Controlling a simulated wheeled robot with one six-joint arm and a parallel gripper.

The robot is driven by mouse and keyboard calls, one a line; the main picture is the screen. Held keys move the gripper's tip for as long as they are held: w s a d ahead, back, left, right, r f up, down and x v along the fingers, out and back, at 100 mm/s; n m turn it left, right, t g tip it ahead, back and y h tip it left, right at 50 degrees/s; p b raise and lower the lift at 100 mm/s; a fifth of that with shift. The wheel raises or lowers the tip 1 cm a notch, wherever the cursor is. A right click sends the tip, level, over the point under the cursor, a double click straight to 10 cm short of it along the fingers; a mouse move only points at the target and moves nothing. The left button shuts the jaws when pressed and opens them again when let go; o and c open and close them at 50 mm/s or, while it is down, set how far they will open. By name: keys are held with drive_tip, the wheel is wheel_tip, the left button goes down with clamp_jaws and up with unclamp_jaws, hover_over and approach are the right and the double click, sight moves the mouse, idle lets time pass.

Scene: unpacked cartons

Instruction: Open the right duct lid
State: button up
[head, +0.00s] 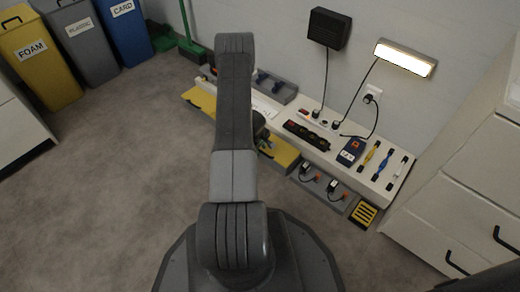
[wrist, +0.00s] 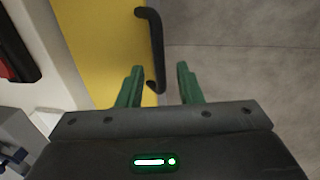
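Two yellow stretches of duct lid show in the head view, a left one (head: 197,101) and a right one (head: 283,154), with my arm hiding the part between. The wrist view shows a flat yellow lid (wrist: 98,50) with a black bar handle (wrist: 156,45) along its right edge. My gripper (wrist: 160,69) is open, its two green fingers on either side of the handle's lower end in the picture. I cannot tell whether they touch it. In the head view my arm hides most of the gripper.
A low white bench (head: 330,150) carries a power strip (head: 306,135), a blue meter (head: 351,152) and tools. Right of the yellow lid, an open grey duct (head: 322,184) holds plugs. White drawers (head: 455,215) stand at right. The grey floor (head: 110,180) at left is clear.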

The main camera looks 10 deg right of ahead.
clamp_jaws()
drive_tip(key=shift+w+r+p, duration=0.1)
drive_tip(key=shift+r+p, duration=0.1)
drive_tip(key=shift+p, duration=0.15)
